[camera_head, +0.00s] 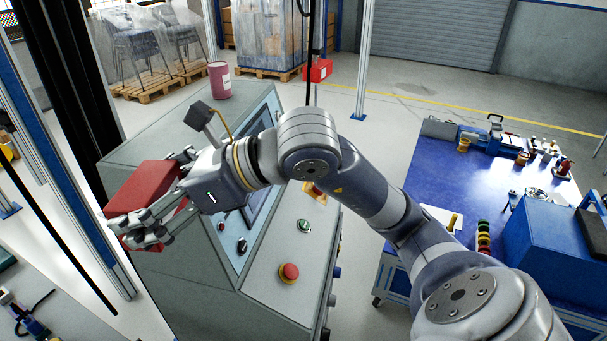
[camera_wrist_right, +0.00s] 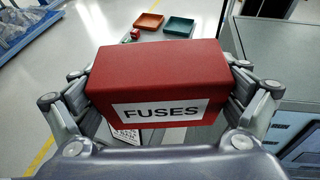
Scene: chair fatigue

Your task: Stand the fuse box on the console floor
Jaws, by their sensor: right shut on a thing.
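The red fuse box (camera_head: 148,186) is held in my right gripper (camera_head: 152,208), at the left side of the console in the head view. In the right wrist view the fuse box (camera_wrist_right: 155,75) fills the middle, with a white "FUSES" label facing the camera. The gripper fingers close on its left and right sides. The console (camera_head: 160,122) is a grey-green cabinet with a sloped control panel; it also shows at the right edge of the wrist view (camera_wrist_right: 275,62). The box hides part of the console, and I cannot tell whether they touch. My left gripper is not in view.
An orange tray (camera_wrist_right: 148,21) and a green tray (camera_wrist_right: 179,27) lie beyond the box. A blue workbench (camera_head: 440,165) is at right.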

